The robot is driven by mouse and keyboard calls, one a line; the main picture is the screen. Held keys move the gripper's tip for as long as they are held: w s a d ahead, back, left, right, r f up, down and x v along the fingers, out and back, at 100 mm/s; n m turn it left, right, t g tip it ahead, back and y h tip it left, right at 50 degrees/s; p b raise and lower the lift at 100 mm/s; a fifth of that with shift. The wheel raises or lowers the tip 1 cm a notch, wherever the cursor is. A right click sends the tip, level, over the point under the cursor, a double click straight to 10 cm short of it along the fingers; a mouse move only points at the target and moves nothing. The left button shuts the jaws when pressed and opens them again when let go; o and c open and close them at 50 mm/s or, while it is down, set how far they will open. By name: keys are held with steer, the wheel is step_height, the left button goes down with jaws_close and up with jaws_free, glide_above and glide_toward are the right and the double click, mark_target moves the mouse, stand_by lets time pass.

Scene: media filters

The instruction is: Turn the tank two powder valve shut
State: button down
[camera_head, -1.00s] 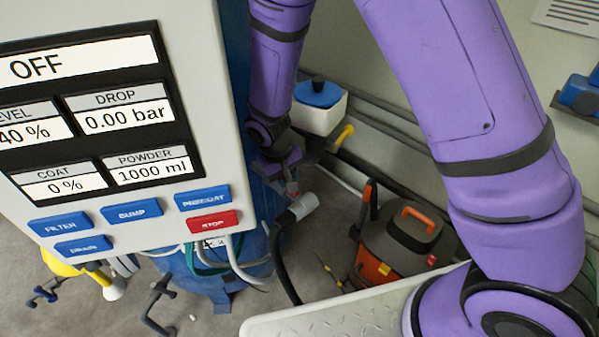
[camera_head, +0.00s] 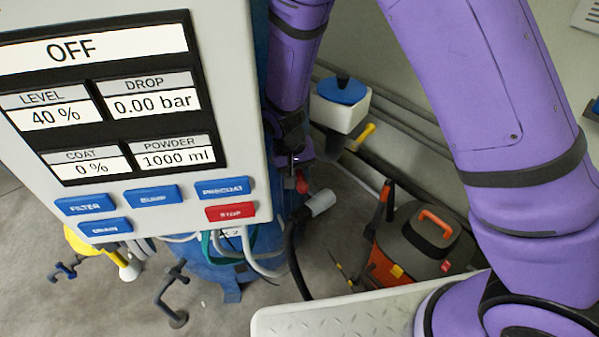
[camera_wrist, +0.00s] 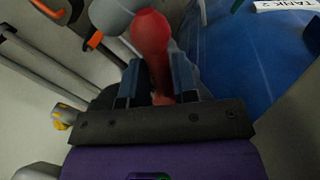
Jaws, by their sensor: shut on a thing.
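A red valve handle (camera_wrist: 150,36) with a rounded end stands between the two fingers of my gripper (camera_wrist: 157,78) in the wrist view. My gripper is shut on its stem. In the head view the red handle (camera_head: 302,183) is a small patch just below my gripper (camera_head: 296,166), beside a grey pipe end (camera_head: 320,202). The blue tank (camera_wrist: 235,60) with a "TANK 2" label (camera_wrist: 284,5) lies to the right in the wrist view. In the head view the control panel hides much of the tank. The valve body is largely hidden.
The control panel (camera_head: 232,100) reads OFF and powder 1000 ml. A white container with a blue lid (camera_head: 341,90), a yellow handle (camera_head: 364,132) and pipes are along the wall. An orange and black vacuum (camera_head: 412,245) stands on the floor to the right.

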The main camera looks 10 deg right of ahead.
mark_target(302, 173)
steer(key=c, duration=0.9)
jaws_free()
steer(key=shift+r, duration=0.6)
step_height(302, 173, up, 3)
steer(key=shift+f, duration=0.15)
steer(key=s+d, duration=0.2)
steer(key=s, duration=0.5)
steer(key=s+d+r, duration=0.1)
steer(key=s, duration=0.7)
steer(key=shift+s+d, duration=0.3)
steer(key=shift+d, duration=0.05)
